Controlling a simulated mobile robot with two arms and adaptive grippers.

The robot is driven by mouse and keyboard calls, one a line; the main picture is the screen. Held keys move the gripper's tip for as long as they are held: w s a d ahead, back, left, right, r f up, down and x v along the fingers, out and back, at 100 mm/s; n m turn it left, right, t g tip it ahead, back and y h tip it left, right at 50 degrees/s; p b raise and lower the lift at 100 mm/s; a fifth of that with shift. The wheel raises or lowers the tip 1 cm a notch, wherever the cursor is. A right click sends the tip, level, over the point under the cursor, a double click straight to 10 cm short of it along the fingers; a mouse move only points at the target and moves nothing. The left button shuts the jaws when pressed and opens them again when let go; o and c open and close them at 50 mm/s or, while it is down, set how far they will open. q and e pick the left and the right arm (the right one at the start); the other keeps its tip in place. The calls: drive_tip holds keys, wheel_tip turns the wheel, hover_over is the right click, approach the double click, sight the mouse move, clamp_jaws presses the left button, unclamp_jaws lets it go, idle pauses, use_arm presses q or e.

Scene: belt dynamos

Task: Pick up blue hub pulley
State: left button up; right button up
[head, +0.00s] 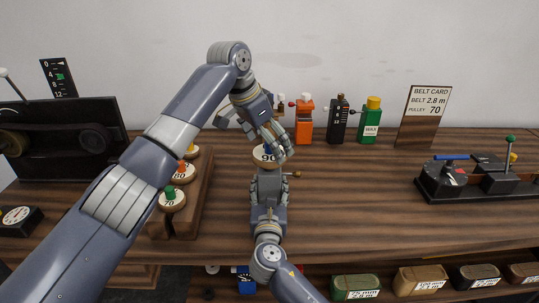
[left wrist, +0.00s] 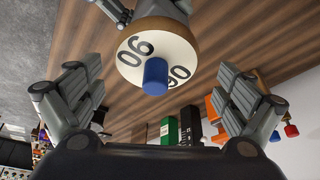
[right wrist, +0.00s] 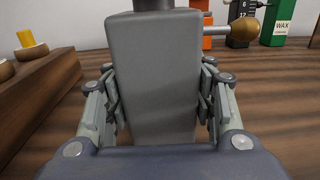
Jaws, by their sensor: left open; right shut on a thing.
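The blue hub pulley is a pale disc marked 90 with a wooden rim, partly covered by my left fingers in the head view (head: 264,153). In the left wrist view its blue hub (left wrist: 155,76) faces the camera between my spread fingers, apart from them. My left gripper (head: 272,138) is open above the pulley. My right gripper (head: 268,192) is shut on a grey block-shaped dynamo (right wrist: 152,75) with a brass-knobbed lever (right wrist: 243,30).
A wooden rack (head: 205,180) at left holds pulleys with green, orange and yellow hubs. Orange (head: 304,120), black (head: 338,120) and green (head: 369,122) devices stand behind, beside a belt card (head: 425,115). A black fixture (head: 480,180) is at right. The table between is clear.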

use_arm(q)
drive_tip(key=x, duration=0.3)
drive_tip(key=shift+d+f, duration=0.3)
drive_tip(key=shift+f, duration=0.05)
drive_tip(key=c, duration=1.4)
drive_tip(key=shift+r, duration=0.1)
wheel_tip(320, 180, up, 10)
drive_tip(key=shift+f, duration=0.1)
use_arm(e)
drive_tip(key=shift+f, duration=0.1)
use_arm(q)
drive_tip(key=shift+r, duration=2.3)
